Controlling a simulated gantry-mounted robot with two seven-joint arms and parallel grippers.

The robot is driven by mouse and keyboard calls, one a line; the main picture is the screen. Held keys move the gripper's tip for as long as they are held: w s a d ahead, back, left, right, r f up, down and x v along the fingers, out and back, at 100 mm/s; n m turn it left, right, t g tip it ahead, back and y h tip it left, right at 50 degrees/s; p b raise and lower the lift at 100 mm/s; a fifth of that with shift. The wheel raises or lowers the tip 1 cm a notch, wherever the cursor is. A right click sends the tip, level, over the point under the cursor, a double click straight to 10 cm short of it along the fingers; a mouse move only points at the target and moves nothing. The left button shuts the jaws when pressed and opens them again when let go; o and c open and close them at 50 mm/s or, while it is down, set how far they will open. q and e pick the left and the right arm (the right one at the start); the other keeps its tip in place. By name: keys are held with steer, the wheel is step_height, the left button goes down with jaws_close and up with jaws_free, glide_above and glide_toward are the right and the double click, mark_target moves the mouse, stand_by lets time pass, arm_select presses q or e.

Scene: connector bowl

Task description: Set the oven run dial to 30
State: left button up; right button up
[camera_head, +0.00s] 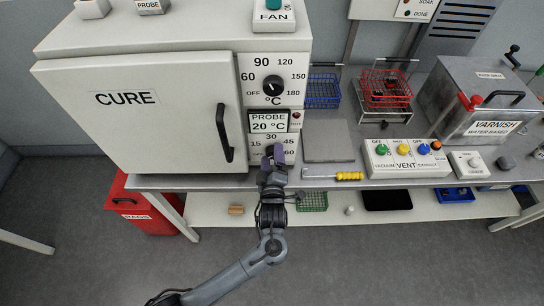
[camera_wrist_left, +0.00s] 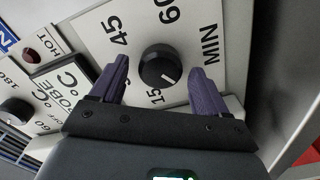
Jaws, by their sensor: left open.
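The oven run dial (camera_wrist_left: 158,66) is a round black knob on a white panel in the left wrist view. Its white pointer mark faces lower right in that view, to the right of the printed 15. The 45, 60 and MIN labels show; the 30 is mostly hidden behind a finger there, but shows above the gripper in the head view. My left gripper (camera_head: 275,150) is at the lower panel of the CURE oven (camera_head: 135,125). Its purple fingers are open on either side of the dial (camera_wrist_left: 158,72), with gaps visible.
The temperature dial (camera_head: 273,86) and the PROBE display (camera_head: 268,121) are above the run dial. The oven door handle (camera_head: 225,133) sticks out to the left.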

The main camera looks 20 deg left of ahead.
arm_select(q)
steer(key=shift+w, duration=0.2)
steer(key=c, duration=1)
steer(key=shift+c, duration=0.2)
